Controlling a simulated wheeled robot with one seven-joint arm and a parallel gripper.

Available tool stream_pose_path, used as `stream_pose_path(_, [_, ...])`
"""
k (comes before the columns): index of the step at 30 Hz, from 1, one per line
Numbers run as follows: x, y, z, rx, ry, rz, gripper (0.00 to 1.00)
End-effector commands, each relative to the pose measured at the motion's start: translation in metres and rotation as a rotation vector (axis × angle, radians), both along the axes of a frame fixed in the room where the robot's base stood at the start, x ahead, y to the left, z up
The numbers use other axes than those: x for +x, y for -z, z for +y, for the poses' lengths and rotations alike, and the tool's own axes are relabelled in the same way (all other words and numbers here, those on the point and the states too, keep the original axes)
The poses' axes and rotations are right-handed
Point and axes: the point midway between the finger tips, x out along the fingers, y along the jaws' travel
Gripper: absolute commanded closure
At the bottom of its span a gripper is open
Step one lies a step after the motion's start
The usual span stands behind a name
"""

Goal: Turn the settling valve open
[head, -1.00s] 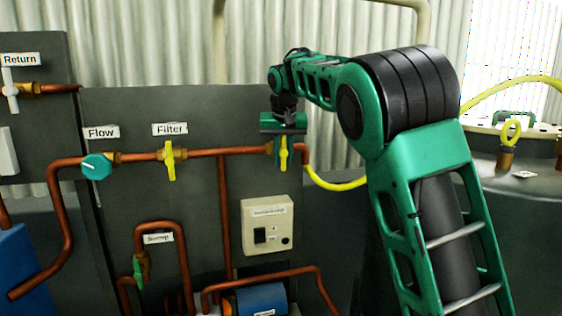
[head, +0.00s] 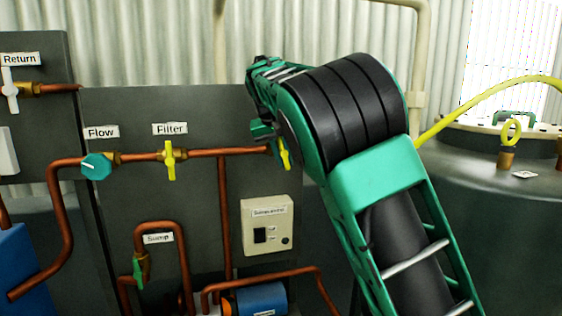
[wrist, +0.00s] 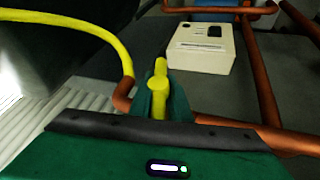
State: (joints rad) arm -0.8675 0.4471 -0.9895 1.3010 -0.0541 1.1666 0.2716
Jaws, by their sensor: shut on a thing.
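The yellow valve handle (head: 286,157) sits at the right end of the upper copper pipe, partly hidden behind my arm. I take it as the settling valve; its label does not show. In the head view it is slightly tilted, with its lower end to the right. In the wrist view the yellow handle (wrist: 157,88) stands between my green fingers. My gripper (wrist: 160,100) is shut on this handle. In the head view most of my gripper is hidden by my arm.
The Filter valve (head: 169,160) and teal Flow knob (head: 96,166) are left on the same pipe. A beige switch box (head: 267,225) is below. A yellow hose (head: 480,105) runs toward the tank (head: 490,180) at right; it also shows in the wrist view (wrist: 75,30).

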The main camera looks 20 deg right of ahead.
Motion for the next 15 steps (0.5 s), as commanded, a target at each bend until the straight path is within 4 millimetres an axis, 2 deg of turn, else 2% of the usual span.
stream_pose_path(15, [-0.0022, -0.0039, -0.0071, -0.432, 0.009, 0.003, 1.00])
